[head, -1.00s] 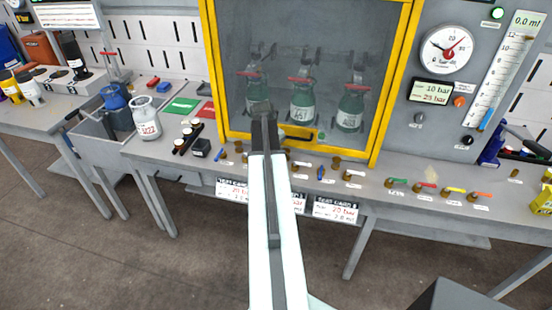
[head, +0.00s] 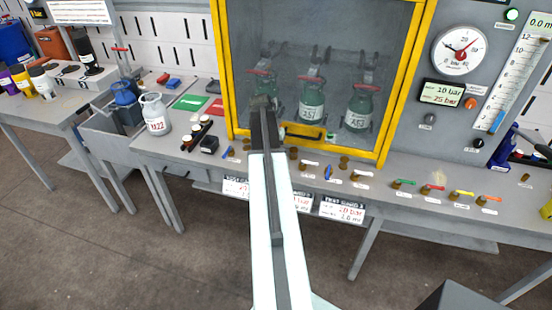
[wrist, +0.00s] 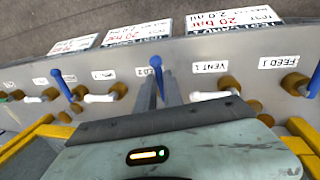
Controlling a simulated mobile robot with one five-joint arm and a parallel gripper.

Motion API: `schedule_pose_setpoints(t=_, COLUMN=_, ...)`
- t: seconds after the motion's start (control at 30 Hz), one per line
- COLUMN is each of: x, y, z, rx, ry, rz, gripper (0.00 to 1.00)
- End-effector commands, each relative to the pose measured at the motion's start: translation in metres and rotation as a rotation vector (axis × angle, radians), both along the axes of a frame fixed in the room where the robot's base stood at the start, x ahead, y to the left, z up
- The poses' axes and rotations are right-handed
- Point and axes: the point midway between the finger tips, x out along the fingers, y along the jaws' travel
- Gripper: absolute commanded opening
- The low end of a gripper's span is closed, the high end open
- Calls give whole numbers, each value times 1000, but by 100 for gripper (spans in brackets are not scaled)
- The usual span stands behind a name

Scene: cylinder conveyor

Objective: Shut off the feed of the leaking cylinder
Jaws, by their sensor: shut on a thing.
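In the wrist view my gripper (wrist: 158,98) is shut on the blue lever (wrist: 156,66) at the label partly reading "2", mostly covered by the fingers. Another blue lever (wrist: 61,84) stands to the left; one by the FEED 1 label (wrist: 284,62) is cut off at the right edge. White vent levers (wrist: 212,96) lie between them. In the head view, green cylinders with red handwheels stand behind the cabinet's glass: a middle one (head: 311,100), a right one (head: 360,108), and a left one partly behind my arm. I cannot tell which leaks. My arm hides the held lever there.
The yellow-framed cabinet (head: 398,100) stands just behind the valve row. A dial gauge (head: 460,50) and a display (head: 450,93) are on the right panel. Coloured levers (head: 432,188) line the bench's right. A white canister (head: 155,114) stands to the left.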

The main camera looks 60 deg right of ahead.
Motion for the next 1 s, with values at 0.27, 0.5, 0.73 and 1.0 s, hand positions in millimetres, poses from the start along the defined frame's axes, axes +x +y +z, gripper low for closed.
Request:
schedule_pose_setpoints(t=0.27, x=3, y=1, z=0, rx=1, ry=0, rz=-78, gripper=0)
schedule_pose_setpoints(t=0.5, x=3, y=1, z=0, rx=1, ry=-1, rz=-93, gripper=0)
schedule_pose_setpoints(t=0.73, x=3, y=1, z=0, rx=1, ry=-1, rz=-92, gripper=0)
schedule_pose_setpoints(t=1.0, x=3, y=1, z=0, rx=1, ry=-1, rz=-91, gripper=33)
